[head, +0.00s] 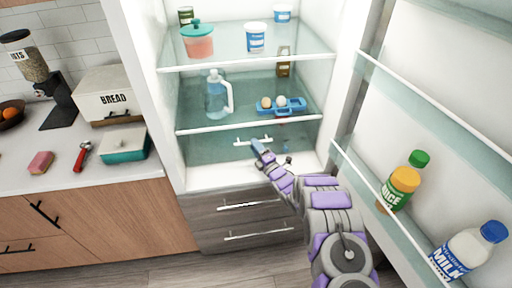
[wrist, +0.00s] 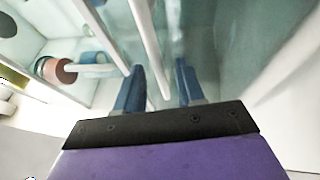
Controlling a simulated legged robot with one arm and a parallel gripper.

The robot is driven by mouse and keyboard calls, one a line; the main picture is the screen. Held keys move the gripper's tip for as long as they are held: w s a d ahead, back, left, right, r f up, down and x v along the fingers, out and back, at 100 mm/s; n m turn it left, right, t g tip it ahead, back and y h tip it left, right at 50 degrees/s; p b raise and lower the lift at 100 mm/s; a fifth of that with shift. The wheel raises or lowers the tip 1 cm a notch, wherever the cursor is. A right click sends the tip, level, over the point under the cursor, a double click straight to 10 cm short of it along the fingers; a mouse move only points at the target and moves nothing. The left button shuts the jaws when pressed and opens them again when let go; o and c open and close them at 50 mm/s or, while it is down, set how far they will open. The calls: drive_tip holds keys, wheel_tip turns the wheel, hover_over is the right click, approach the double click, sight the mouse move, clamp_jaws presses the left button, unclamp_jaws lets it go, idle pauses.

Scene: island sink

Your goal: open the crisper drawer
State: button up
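The crisper drawer (head: 210,150) is a clear, teal-tinted drawer at the bottom of the open fridge, and it looks shut. Its white bar handle (head: 245,142) runs across the front. My gripper (head: 257,146) is at the handle's right part and hides some of it. In the wrist view, the two blue fingers of my gripper (wrist: 160,66) are apart. A white bar, likely the handle (wrist: 147,40), runs down between them in the picture. I cannot tell whether either finger touches it.
Shelves above hold a blue pitcher (head: 217,97), a blue egg tray (head: 281,106) and tubs. The open fridge door (head: 425,120) stands right of my arm, with a juice bottle (head: 399,187) and a milk bottle (head: 468,249). Wooden drawers (head: 255,220) lie below; a counter (head: 60,180) is left.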

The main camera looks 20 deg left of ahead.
drive_tip(key=a, duration=0.2)
drive_tip(key=shift+w+a+f, duration=0.2)
drive_tip(key=shift+a+f, duration=0.1)
drive_tip(key=shift+w+d+r, duration=0.1)
drive_tip(key=shift+d+r, duration=0.15)
drive_tip(key=shift+d, duration=0.2)
drive_tip(key=shift+d+r, duration=0.2)
drive_tip(key=shift+d, duration=0.25)
drive_tip(key=shift+d+r, duration=0.1)
drive_tip(key=shift+d, duration=0.3)
drive_tip(key=shift+c, duration=0.5)
drive_tip(key=shift+d, duration=0.1)
drive_tip(key=shift+c, duration=1.4)
drive_tip(key=shift+a+f, duration=0.25)
drive_tip(key=shift+a, duration=0.7)
clamp_jaws()
drive_tip(key=shift+d+f, duration=0.1)
drive_tip(key=shift+d, duration=0.2)
